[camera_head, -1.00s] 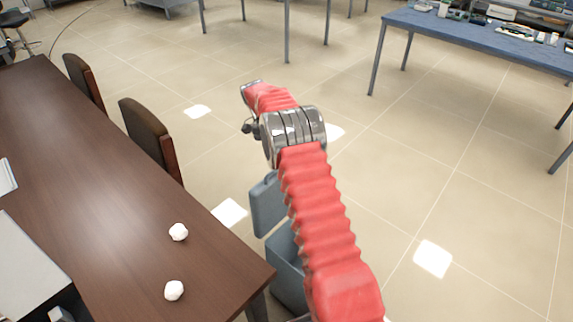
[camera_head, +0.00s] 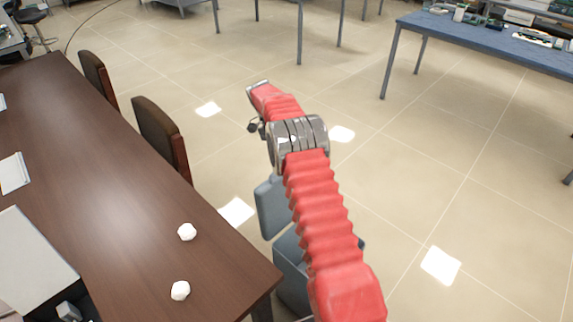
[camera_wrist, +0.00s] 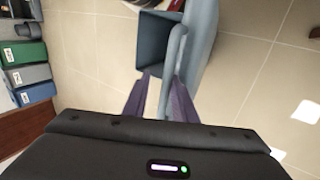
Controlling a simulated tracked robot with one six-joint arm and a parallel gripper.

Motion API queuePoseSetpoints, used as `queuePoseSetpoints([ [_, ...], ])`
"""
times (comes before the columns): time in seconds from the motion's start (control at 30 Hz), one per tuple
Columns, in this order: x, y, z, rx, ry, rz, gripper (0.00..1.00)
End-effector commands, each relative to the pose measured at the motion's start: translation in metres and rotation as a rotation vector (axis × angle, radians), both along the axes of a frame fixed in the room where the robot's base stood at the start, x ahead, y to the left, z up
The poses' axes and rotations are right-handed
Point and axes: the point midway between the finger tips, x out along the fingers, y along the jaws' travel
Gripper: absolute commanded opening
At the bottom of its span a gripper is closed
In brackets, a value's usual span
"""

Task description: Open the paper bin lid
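The paper bin (camera_head: 291,285) is a blue-grey box standing on the floor beside the brown table, partly hidden behind my arm. Its lid (camera_head: 270,210) stands up, tilted away from the bin opening. In the wrist view the dark inside of the bin (camera_wrist: 158,45) shows, and the lid (camera_wrist: 203,40) rises at its right. My gripper (camera_wrist: 163,76) has its two dark fingers apart, with the lid's rim running between them. I cannot tell whether they touch it. The fingertips are not clear in the head view.
The brown table (camera_head: 110,170) is at the left with two white lumps (camera_head: 187,232) and a light panel (camera_head: 30,260). Two chairs (camera_head: 160,138) stand along its far side. A blue table (camera_head: 490,42) is at the upper right. The floor at right is clear.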

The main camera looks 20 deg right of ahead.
Motion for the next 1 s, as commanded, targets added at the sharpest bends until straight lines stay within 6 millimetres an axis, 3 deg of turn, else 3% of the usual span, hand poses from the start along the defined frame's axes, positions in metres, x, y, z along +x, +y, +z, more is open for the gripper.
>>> queuePoseSetpoints([
  [0.43,0.002,0.001,0.001,0.002,0.001,0.0,0.29],
  [1.0,0.024,0.01,0.046,0.0,-0.002,-0.002,0.29],
])
